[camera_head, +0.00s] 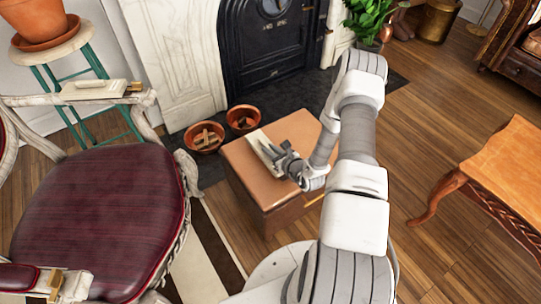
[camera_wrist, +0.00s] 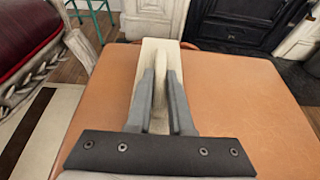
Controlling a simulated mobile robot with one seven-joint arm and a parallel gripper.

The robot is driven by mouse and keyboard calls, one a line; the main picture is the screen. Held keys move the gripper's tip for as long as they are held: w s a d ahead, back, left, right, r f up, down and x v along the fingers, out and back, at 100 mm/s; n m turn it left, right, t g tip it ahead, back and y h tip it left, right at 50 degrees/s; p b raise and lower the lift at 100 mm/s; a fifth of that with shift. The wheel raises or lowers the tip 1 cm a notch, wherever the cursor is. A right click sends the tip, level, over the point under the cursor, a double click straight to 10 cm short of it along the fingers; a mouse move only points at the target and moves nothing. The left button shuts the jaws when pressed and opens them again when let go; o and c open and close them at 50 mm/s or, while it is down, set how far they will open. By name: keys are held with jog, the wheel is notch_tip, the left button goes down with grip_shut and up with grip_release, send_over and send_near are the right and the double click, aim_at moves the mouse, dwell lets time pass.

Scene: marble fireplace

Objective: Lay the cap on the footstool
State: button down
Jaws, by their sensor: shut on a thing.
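The footstool (camera_head: 301,128) is a low box with a tan leather top, in the middle of the head view. Its top (camera_wrist: 235,95) fills much of the wrist view. The cap appears as a long, narrow cream piece (camera_head: 259,140) with a raised ridge along its middle. My gripper (camera_head: 277,153) is over the footstool top, shut on this ridge. In the wrist view my fingers (camera_wrist: 160,78) stand on both sides of the ridge, and the cap (camera_wrist: 155,47) lies lengthwise beneath them. Whether the cap touches the leather cannot be told.
A dark red armchair (camera_head: 105,212) stands left of the footstool. Two terracotta bowls (camera_head: 204,137) sit behind it, before the black fireplace (camera_head: 262,45). A wooden table (camera_head: 500,160) is at right, with free floor between it and the footstool.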

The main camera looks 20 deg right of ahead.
jog(key=shift+f, duration=0.95)
jog(key=shift+r, duration=0.1)
jog(key=c, duration=0.8)
grip_release()
